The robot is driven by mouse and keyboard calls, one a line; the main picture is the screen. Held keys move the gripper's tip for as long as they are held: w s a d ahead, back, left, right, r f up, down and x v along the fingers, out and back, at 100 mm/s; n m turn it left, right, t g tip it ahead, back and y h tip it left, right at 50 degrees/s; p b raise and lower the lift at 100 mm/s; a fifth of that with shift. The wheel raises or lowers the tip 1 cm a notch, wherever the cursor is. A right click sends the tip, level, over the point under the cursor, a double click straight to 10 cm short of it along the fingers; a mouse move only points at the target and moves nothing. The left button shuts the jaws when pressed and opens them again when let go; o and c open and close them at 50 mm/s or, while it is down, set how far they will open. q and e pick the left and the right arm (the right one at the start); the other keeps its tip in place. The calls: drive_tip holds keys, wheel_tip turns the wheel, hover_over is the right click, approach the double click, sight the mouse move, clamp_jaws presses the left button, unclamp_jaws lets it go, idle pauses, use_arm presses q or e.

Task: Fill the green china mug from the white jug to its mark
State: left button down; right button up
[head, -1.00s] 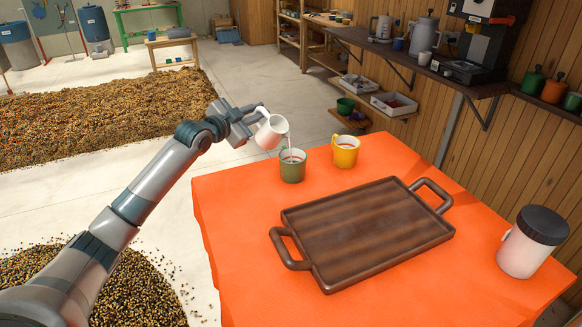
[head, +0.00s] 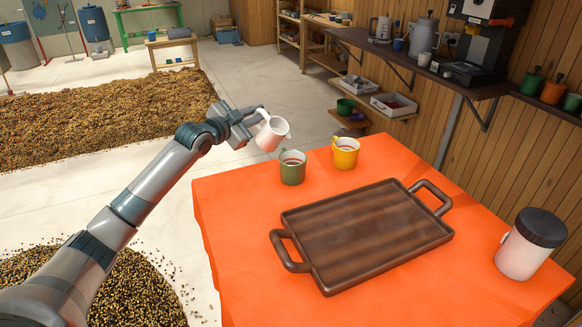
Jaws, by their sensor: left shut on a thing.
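The green china mug (head: 292,172) stands upright near the back left corner of the orange-covered table. A light liquid shows inside it, below the rim, with a reddish line on the inner wall; I cannot tell the exact level against the mark. The white jug (head: 271,134) is in the air above and a little left of the mug, only slightly tilted, with no stream coming from it. My left gripper (head: 258,117) is shut on the jug at its handle side. My right gripper is not in view.
A yellow mug (head: 345,152) stands just right of the green one. A dark wooden tray (head: 366,232) with two handles lies empty mid-table. A white jar with a dark lid (head: 531,243) stands at the right. The orange table (head: 240,235) is clear at the front left.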

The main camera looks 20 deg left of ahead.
use_arm(q)
drive_tip(key=shift+d+r+m, duration=0.1)
drive_tip(key=shift+d+m, duration=0.1)
drive_tip(key=shift+m, duration=0.3)
idle(0.5)
drive_tip(key=shift+s+d+r+p, duration=0.1)
drive_tip(key=shift+p, duration=0.25)
idle(0.6)
drive_tip(key=shift+d+r+m, duration=0.1)
drive_tip(key=shift+m, duration=0.3)
idle(0.5)
drive_tip(key=shift+a+n+p, duration=0.2)
drive_tip(key=shift+n+p, duration=0.2)
drive_tip(key=shift+p, duration=0.25)
drive_tip(key=shift+a+f, duration=0.1)
drive_tip(key=shift+f, duration=0.1)
idle(1.0)
